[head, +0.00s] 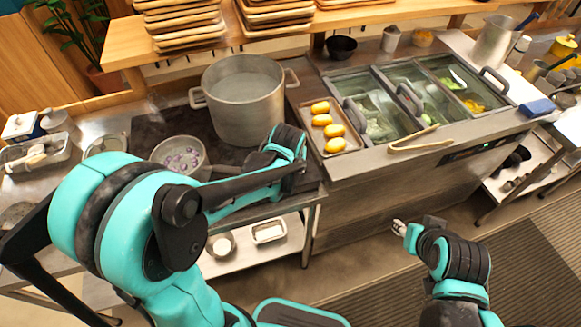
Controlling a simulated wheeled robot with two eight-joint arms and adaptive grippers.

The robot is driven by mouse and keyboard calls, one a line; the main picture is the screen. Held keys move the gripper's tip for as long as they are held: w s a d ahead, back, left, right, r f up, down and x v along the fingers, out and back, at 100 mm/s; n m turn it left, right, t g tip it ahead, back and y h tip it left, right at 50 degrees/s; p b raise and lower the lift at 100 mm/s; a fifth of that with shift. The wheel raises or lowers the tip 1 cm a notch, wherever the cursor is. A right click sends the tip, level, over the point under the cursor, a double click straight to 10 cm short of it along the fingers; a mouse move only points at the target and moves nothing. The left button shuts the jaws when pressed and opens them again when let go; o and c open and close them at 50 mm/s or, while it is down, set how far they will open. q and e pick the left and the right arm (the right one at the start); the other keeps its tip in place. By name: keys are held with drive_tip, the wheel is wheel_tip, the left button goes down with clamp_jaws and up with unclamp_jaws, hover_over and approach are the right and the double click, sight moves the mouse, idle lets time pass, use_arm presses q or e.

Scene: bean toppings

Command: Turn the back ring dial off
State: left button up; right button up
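The dark stove top (150,133) stands left of centre, with a big metal pot (243,105) on its back right and a pan (178,155) of purple-white pieces in front. I see no ring dial; my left arm covers much of the stove's front edge. My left gripper (288,150) is at the stove's front right, just in front of the big pot; its fingertips are not clear, so its opening cannot be told. My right gripper (400,228) hangs over the floor in front of the counter, away from the stove; its opening is unclear.
A tray (347,148) of yellow oval pieces lies right of the stove. Lidded food bins (425,95) and tongs (415,143) are further right. Stacked wooden trays (185,25) stand on the shelf above. A lower shelf (285,245) holds small containers. The floor at right is clear.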

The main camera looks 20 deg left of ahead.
use_arm(q)
drive_tip(key=shift+n, duration=0.3)
drive_tip(key=o, duration=1.2)
drive_tip(key=shift+c, duration=0.2)
drive_tip(key=v, duration=1.2)
drive_tip(key=shift+w+d, duration=0.1)
